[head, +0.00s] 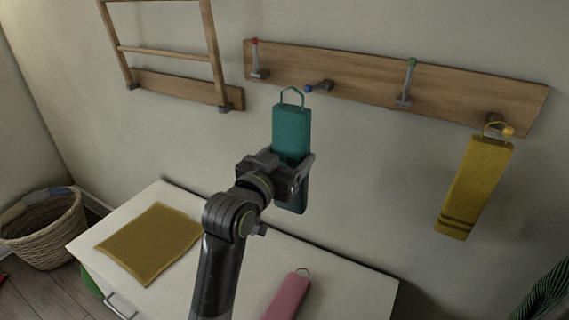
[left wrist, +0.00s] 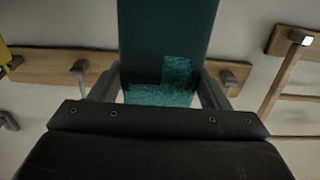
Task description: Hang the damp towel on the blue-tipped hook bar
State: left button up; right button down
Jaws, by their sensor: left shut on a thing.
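A teal towel (head: 291,127) with a wire-like loop (head: 291,94) at its top hangs upright in my left gripper (head: 297,174), which is shut on its lower half. In the left wrist view the towel (left wrist: 168,35) fills the top middle, dark with a lighter patch. The blue-tipped hook bar (head: 322,86) sticks out from the wooden rail (head: 360,89). Its blue tip (head: 308,89) appears just right of the loop in the head view; loop and tip look apart, and their depth gap is unclear. My right gripper is not in view.
A red-tipped hook (head: 257,60) and a green-tipped hook (head: 407,84) flank the blue one. A yellow towel (head: 474,188) hangs at the rail's right. A pink towel (head: 287,296) and mustard cloth (head: 151,243) lie on the white cabinet (head: 345,283). A wooden rack (head: 168,54) is upper left.

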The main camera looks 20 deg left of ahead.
pick_arm(q)
jog(key=shift+w+d+f+b, duration=0.1)
jog(key=shift+w+d+b, duration=0.15)
jog(key=shift+w, duration=0.5)
jog(key=shift+w+d+b, duration=0.1)
jog(key=shift+w+b, duration=0.25)
jog(key=shift+w, duration=0.4)
jog(key=w+d+f+b, duration=0.2)
jog(key=w+b, duration=0.1)
jog(key=w, duration=0.6)
jog(key=shift+w+f+b, duration=0.25)
jog(key=shift+w+b, duration=0.05)
jog(key=shift+w, duration=0.1)
dwell(0.5)
jog(key=o, duration=1.2)
jog(key=shift+c, duration=0.2)
